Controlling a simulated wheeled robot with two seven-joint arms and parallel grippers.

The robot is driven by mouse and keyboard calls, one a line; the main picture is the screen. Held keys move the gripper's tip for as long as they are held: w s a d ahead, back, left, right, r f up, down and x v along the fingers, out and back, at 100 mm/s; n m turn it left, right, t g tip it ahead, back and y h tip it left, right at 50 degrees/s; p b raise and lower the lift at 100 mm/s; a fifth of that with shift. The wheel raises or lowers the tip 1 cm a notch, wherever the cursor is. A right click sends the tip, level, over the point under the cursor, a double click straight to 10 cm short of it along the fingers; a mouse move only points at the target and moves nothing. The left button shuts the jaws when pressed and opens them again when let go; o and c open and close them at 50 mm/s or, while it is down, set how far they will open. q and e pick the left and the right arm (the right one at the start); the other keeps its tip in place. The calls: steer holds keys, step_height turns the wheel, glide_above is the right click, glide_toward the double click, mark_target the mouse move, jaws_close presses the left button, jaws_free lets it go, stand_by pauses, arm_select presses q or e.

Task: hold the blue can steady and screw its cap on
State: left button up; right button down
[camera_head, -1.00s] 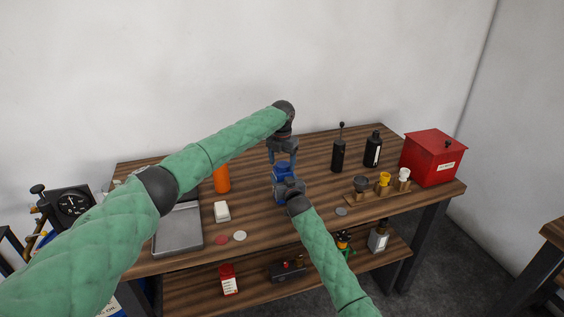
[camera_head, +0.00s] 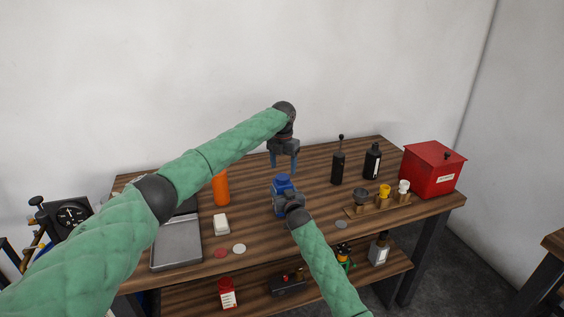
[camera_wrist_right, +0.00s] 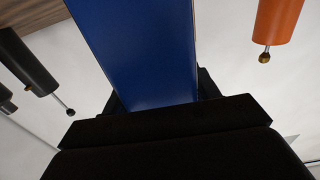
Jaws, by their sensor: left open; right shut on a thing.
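The blue can (camera_head: 281,187) stands upright near the middle of the wooden table. A blue cap-like piece (camera_head: 284,178) shows at its top; whether it is seated fully is too small to tell. My right gripper (camera_head: 284,202) is shut on the can from the front and hides its lower part. In the right wrist view the can's blue side (camera_wrist_right: 145,50) fills the space between the fingers. My left gripper (camera_head: 284,168) points down, open and empty, just above the can, with its fingertips apart from the top.
An orange bottle (camera_head: 221,189) and a white block (camera_head: 221,224) stand left of the can, beside a grey tray (camera_head: 176,245). To the right are two dark bottles (camera_head: 338,168) (camera_head: 372,161), a wooden rack (camera_head: 366,211) with small pieces, and a red box (camera_head: 431,170).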

arm_select(q)
steer(key=shift+d+r, duration=0.45)
steer(key=shift+d, duration=0.05)
steer(key=n, duration=0.2)
steer(key=shift+w+r+n, duration=0.1)
steer(key=shift+r+n, duration=0.2)
steer(key=shift+n, duration=0.1)
steer(key=n, duration=0.5)
steer(key=shift+w+d+r, duration=0.1)
steer(key=shift+r, duration=0.2)
steer(key=n, duration=0.6)
steer(key=shift+r, duration=0.2)
steer(key=n, duration=0.4)
steer(key=shift+r, duration=0.1)
steer(key=n, duration=0.4)
steer(key=shift+w+a+r, duration=0.1)
steer(key=shift+a, duration=0.1)
steer(key=n, duration=0.7)
steer(key=shift+a+r, duration=0.1)
steer(key=shift+r, duration=0.05)
steer(key=n, duration=0.7)
steer(key=shift+a, duration=0.15)
steer(key=n, duration=0.4)
steer(key=shift+a, duration=0.1)
steer(key=n, duration=0.8)
steer(key=shift+a, duration=0.1)
steer(key=n, duration=0.4)
steer(key=shift+n, duration=0.3)
steer(key=n, duration=0.7)
